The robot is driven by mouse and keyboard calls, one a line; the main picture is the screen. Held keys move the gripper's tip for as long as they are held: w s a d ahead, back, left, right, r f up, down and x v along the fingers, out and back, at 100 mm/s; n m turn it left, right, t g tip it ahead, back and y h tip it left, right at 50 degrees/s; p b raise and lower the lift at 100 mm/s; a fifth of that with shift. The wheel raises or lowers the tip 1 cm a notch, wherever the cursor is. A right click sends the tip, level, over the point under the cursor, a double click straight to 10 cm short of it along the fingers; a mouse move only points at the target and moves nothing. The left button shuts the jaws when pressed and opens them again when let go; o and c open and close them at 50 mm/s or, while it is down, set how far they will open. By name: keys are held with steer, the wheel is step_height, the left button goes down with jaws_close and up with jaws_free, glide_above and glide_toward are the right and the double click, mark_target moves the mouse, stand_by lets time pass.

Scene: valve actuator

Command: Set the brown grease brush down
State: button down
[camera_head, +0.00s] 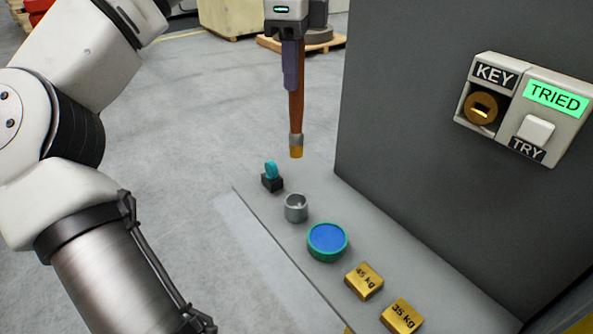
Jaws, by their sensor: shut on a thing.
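A metal band sits just above the bristles. My gripper (291,65) is shut on the upper part of its handle, near the top of the view. The brush tip appears above the grey ledge (330,208), apart from it. A small grey cup (296,208) stands on the ledge below the brush. A round green tin with a blue top (327,241) stands just nearer than the cup.
A teal piece in a black holder (271,178) stands at the ledge's far end. Two brass weights, 45 kg (364,281) and 35 kg (402,316), sit at the near end. A dark cabinet (430,150) rises at right, with a key and TRY panel (523,108) reading TRIED.

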steer(key=b, duration=0.1)
glide_toward(294, 152)
steer(key=f, duration=0.2)
steer(key=w+f, duration=0.1)
steer(key=f, duration=0.2)
steer(key=shift+w+f, duration=0.1)
steer(key=shift+f, duration=2.85)
steer(key=c, duration=1.2)
jaws_free()
steer(key=shift+c, duration=0.2)
step_height(294, 152, up, 12)
steer(key=shift+r+p, duration=0.1)
steer(key=shift+p, duration=0.2)
